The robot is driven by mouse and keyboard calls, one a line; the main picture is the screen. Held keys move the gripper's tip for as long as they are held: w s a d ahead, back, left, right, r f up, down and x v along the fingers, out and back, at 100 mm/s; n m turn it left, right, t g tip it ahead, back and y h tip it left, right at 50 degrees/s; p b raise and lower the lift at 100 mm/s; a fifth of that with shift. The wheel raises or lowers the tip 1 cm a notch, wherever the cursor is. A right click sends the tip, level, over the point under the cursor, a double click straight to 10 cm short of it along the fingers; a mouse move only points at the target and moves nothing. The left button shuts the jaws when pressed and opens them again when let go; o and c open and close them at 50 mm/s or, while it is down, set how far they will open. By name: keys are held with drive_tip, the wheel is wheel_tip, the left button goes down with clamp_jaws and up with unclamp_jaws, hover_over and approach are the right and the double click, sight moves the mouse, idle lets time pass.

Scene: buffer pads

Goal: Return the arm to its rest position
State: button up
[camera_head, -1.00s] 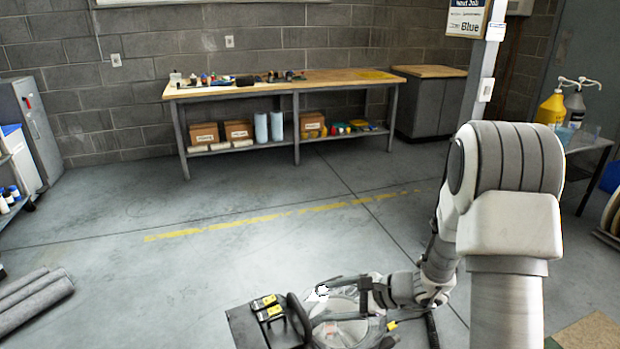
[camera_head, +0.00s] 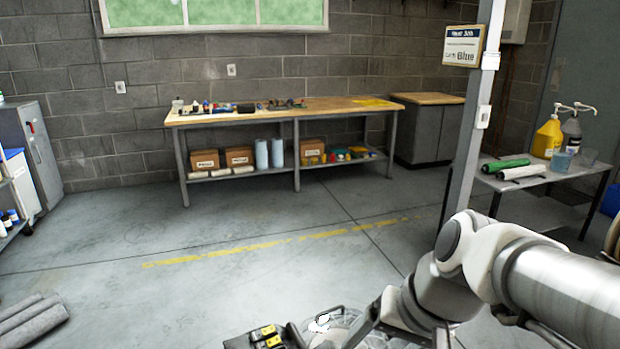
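My arm comes in from the right edge, bends at a white and grey elbow (camera_head: 470,245), and runs down and left to the bottom edge. My gripper (camera_head: 345,332) is the dark end of the arm, low in the picture and partly cut off by the frame edge. Its fingers are not clear, so I cannot tell whether it is open or shut or holds anything. A small white shape (camera_head: 319,323) shows just left of it, above a pale round surface. Black parts with yellow labels (camera_head: 266,337) lie further left.
A workbench (camera_head: 345,105) stands along the back wall. A grey post (camera_head: 468,170) rises behind my elbow. A side table (camera_head: 490,183) at right holds green and white rolls (camera_head: 510,167) and pump bottles (camera_head: 548,137). Grey rolls (camera_head: 30,322) lie at lower left. The middle floor is clear.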

drive_tip(key=s+d+r+n+t+h, duration=0.2)
drive_tip(key=s+d+r+h, duration=0.1)
drive_tip(key=s+d+r, duration=0.15)
wheel_tip(320, 180, up, 21)
drive_tip(key=p, duration=2.1)
drive_tip(key=shift+w+d+f+p, duration=0.15)
drive_tip(key=shift+w+d+p, duration=0.05)
drive_tip(key=shift+w+p, duration=0.1)
drive_tip(key=shift+f, duration=0.1)
drive_tip(key=c, duration=0.4)
drive_tip(key=shift+d, duration=0.15)
drive_tip(key=shift+c, duration=0.3)
